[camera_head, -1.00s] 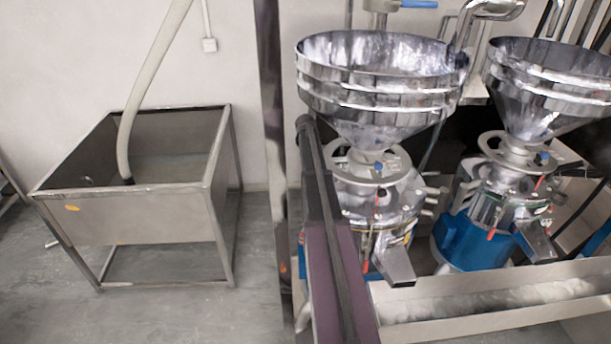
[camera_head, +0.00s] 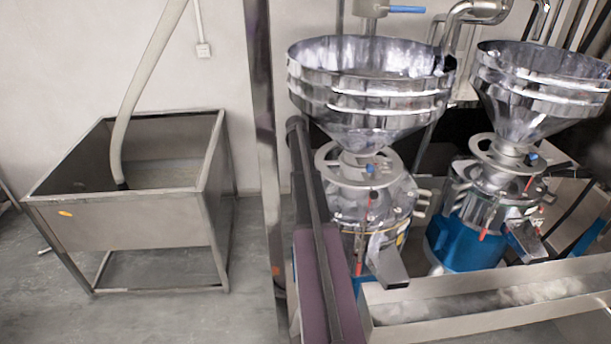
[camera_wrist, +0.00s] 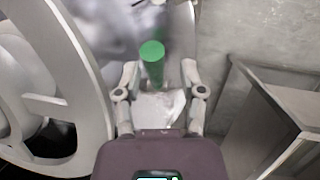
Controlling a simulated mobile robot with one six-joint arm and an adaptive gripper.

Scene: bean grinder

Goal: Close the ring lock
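A metal ring (camera_head: 388,172) with openings sits below the left hopper on the left grinder; I take it to be the ring lock. A large pale ring with spokes (camera_wrist: 88,80) fills the left of the wrist view. A green cylinder (camera_wrist: 152,62) shows ahead of my gripper (camera_wrist: 160,76), in line with the gap between its fingers. The fingers are spread apart, and I see no finger closed on the cylinder. Whether they touch it I cannot tell. In the head view my purple arm link stands in front of the left grinder, and the gripper does not show.
The left hopper (camera_head: 370,95) rises over the ring. A second grinder (camera_head: 480,215) stands to the right. A metal trough (camera_head: 480,308) runs along the front. An open metal tank (camera_head: 130,220) with a hose stands at left, with floor free before the grinders' frame post (camera_head: 262,130).

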